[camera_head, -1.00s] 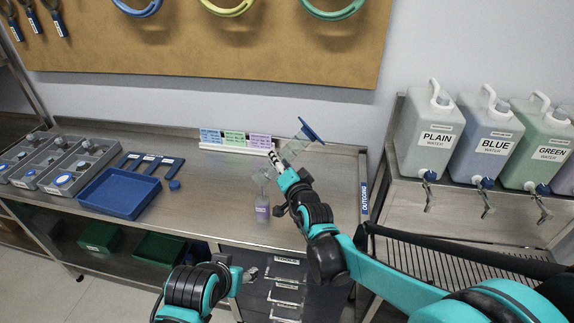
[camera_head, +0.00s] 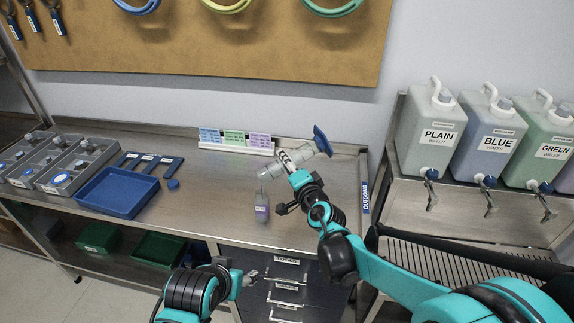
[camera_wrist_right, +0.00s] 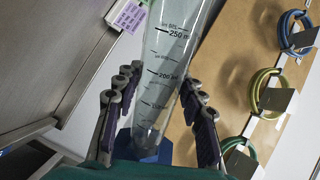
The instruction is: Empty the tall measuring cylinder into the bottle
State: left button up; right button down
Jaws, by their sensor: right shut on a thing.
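The measuring cylinder (camera_head: 305,151) is clear, with a blue foot, and lies steeply tilted in the head view. Its foot points up and right, its mouth down and left above the bottle. The bottle (camera_head: 262,208) stands upright on the bench, with a lilac label. My right gripper (camera_head: 287,161) is shut on the cylinder. The right wrist view shows the cylinder's graduated wall (camera_wrist_right: 168,75) between the fingers; how much liquid it holds is unclear. Whether its mouth touches the bottle cannot be told. My left gripper (camera_head: 250,277) is low at the bench's front, its jaws unclear.
A blue tray (camera_head: 120,212) and grey bins (camera_head: 80,165) are on the left of the bench. Coloured cards (camera_head: 235,138) stand at the back. Water canisters (camera_head: 435,130) stand on the right.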

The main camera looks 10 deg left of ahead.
aim_at(303, 148)
jog(key=d+r+m+p, duration=0.1)
jog(key=w+d+r+p, duration=0.1)
jog(key=r, duration=0.1)
jog(key=w+d+r+m+p, duration=0.1)
jog(key=r+p, duration=0.1)
jog(key=shift+d+r+m+y, duration=0.2)
jog(key=shift+d+m+y, duration=0.1)
jog(key=shift+d, duration=0.1)
jog(key=shift+w+d+r+p, duration=0.15)
jog(key=shift+d+r+p, duration=0.15)
jog(key=shift+r, duration=0.1)
jog(key=w+d+m, duration=0.1)
jog(key=d+m, duration=0.1)
jog(key=m, duration=0.3)
jog(key=w+d+r+m+y+b, duration=0.1)
jog(key=d+m, duration=0.1)
jog(key=m, duration=0.3)
jog(key=w+d+r+m+y, duration=0.1)
jog(key=d+m, duration=0.1)
jog(key=m, duration=0.3)
jog(key=shift+w+r, duration=0.15)
jog(key=m, duration=0.2)
jog(key=d+m+t, duration=0.1)
jog(key=shift+w+r+m, duration=0.25)
jog(key=shift+r+m, duration=0.05)
